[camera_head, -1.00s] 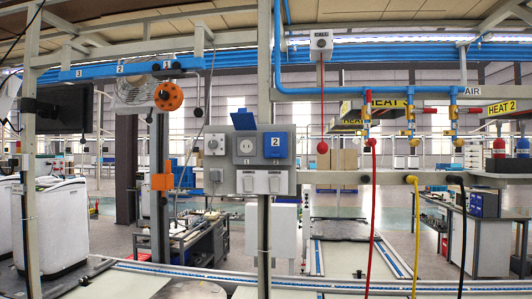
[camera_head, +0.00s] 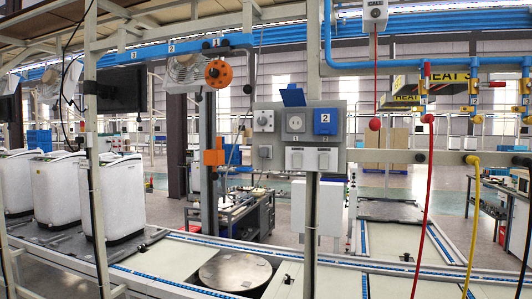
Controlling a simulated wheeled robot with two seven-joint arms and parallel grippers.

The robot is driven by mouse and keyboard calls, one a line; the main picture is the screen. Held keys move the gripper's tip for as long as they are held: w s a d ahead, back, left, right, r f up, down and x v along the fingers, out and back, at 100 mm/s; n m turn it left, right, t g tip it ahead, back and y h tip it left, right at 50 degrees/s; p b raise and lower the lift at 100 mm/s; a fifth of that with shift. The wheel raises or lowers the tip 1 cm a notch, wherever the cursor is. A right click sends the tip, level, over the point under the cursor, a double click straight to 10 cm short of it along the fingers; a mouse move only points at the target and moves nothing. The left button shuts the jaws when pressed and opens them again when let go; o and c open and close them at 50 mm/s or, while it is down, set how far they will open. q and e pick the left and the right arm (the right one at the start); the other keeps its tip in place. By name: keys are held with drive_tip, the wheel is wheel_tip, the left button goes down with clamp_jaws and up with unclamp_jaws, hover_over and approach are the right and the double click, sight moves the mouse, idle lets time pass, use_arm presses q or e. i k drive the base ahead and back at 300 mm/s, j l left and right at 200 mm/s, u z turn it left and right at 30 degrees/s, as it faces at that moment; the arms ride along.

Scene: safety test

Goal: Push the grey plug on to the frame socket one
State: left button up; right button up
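A grey panel on the upright frame post holds the sockets. Socket one (camera_head: 295,124) has a pale round face, its blue lid (camera_head: 293,96) is raised, and a small "1" shows below it. Socket two (camera_head: 325,122) beside it has its blue lid shut, marked 2. Left of socket one is a grey square fitting with a round front (camera_head: 264,121); it may be the grey plug, but I cannot tell. A smaller grey piece (camera_head: 265,152) sits below it. Neither of my grippers is in view.
Two white switches (camera_head: 315,159) sit under the sockets. A red ball (camera_head: 375,124) hangs on a cord to the right, near red (camera_head: 429,180) and yellow hoses (camera_head: 474,220). White washers (camera_head: 116,195) stand at left. A conveyor with a round plate (camera_head: 235,271) runs below.

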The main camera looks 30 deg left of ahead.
sight(264, 151)
drive_tip(key=i+l+u, duration=0.1)
drive_tip(key=u, duration=0.25)
drive_tip(key=i+l+u, duration=0.1)
drive_tip(key=u, duration=0.25)
drive_tip(key=l+u, duration=0.1)
drive_tip(key=u, duration=0.25)
drive_tip(key=i+l+u, duration=0.15)
drive_tip(key=l, duration=0.35)
drive_tip(key=i+l+u, duration=0.1)
drive_tip(key=l, duration=0.45)
drive_tip(key=i+l+u, duration=0.15)
drive_tip(key=l, duration=0.4)
drive_tip(key=i+l+u, duration=0.15)
drive_tip(key=l, duration=0.4)
drive_tip(key=i+l+u, duration=0.1)
drive_tip(key=l, duration=0.5)
